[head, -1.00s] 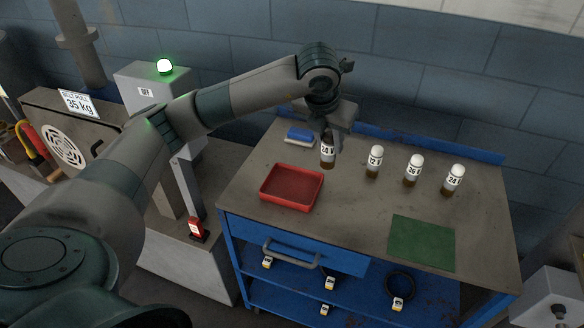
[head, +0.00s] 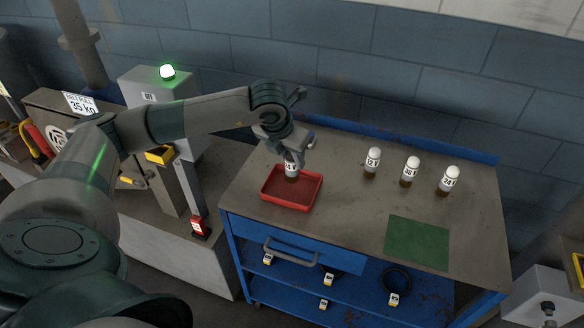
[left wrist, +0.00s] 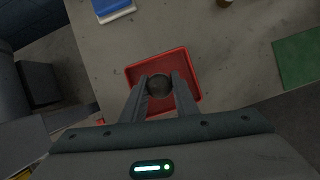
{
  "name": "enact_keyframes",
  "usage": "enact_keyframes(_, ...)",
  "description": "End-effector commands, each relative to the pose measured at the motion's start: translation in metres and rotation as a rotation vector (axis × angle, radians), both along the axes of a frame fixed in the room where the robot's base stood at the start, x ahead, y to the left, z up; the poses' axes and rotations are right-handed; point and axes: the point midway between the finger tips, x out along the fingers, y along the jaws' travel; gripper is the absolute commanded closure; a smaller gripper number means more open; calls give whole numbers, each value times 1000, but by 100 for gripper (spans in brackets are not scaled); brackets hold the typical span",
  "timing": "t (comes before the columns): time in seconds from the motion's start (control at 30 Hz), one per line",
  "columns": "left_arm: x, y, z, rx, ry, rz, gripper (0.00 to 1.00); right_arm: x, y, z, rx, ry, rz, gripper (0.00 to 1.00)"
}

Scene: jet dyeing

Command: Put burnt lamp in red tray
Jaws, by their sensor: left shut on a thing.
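My left gripper (head: 291,156) is shut on the burnt lamp (head: 291,170), a small upright lamp with a white label and a dark end. The lamp is over the inside of the red tray (head: 267,196), near its back part; I cannot tell whether it touches the tray floor. In the left wrist view the round dark lamp (left wrist: 159,86) sits between the two fingers, inside the outline of the red tray (left wrist: 187,62). My right gripper is not in view.
Three white-topped lamps, left (head: 372,162), middle (head: 410,171) and right (head: 449,181), stand upright on the bench (head: 340,215). A green mat (head: 418,242) lies at the front right. A blue-and-white block (left wrist: 113,8) lies behind the tray. The bench between tray and mat is clear.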

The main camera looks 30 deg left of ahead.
Motion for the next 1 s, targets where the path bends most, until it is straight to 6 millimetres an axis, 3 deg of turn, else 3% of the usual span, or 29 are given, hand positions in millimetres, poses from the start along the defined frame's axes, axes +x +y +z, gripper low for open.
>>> enact_keyframes(0.4, 0, 0, -37, 0, 2, 1, 96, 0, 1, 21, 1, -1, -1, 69)
enact_keyframes(0.87, 0, 0, -44, 0, 1, 0, 96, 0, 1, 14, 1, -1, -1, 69)
enact_keyframes(0.9, 0, 0, -42, 0, 1, 0, 64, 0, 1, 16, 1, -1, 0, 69)
enact_keyframes(0.93, 0, 0, -42, 0, 1, 0, 56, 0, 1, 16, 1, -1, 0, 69)
enact_keyframes(1.0, 0, 0, -42, 0, 1, 0, 54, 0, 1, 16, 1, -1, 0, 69)
